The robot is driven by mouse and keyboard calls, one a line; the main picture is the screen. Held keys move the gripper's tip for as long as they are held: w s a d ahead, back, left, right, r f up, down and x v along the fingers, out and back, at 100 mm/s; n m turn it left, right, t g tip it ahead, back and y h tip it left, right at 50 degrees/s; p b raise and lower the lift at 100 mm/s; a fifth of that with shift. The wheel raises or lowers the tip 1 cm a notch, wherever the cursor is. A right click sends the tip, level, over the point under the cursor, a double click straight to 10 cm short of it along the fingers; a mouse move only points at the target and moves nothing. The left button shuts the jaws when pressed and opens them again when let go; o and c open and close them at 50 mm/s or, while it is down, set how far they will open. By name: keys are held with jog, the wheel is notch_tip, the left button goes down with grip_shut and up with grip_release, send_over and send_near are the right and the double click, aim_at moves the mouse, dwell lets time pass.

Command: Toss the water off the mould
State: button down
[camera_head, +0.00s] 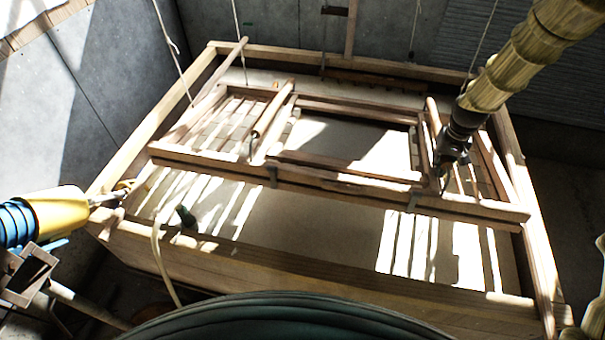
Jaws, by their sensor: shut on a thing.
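The mould (340,182) is a wooden frame with crossbars and a pale rectangular middle. It hangs on thin cords over a large wooden vat (250,258). My arm comes in from the upper right, and my gripper (441,176) is shut at the mould's right part, near an upright wooden bar. The exact grip point is dark and partly hidden by the gripper. No separate water on the mould's surface can be made out in the strong light and shadow.
The vat's wooden rim (130,150) surrounds the mould. A pale hose (160,265) hangs over the front edge. Grey walls (90,80) stand behind and left.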

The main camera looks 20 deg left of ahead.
aim_at(449, 160)
jog(key=shift+w+r, duration=0.25)
jog(key=shift+w, duration=0.05)
jog(key=shift+s+f+t+b, duration=0.3)
jog(key=shift+f+t+b, duration=0.1)
jog(key=shift+f+b, duration=0.4)
jog(key=shift+s+f+t+b, duration=0.5)
jog(key=shift+f+t+b, duration=0.15)
jog(key=shift+b, duration=0.25)
jog(key=c, duration=1.3)
grip_release()
jog(key=shift+f, duration=0.1)
jog(key=shift+c, duration=0.2)
jog(key=shift+s, duration=0.1)
jog(key=v, duration=1.2)
jog(key=shift+d, duration=0.15)
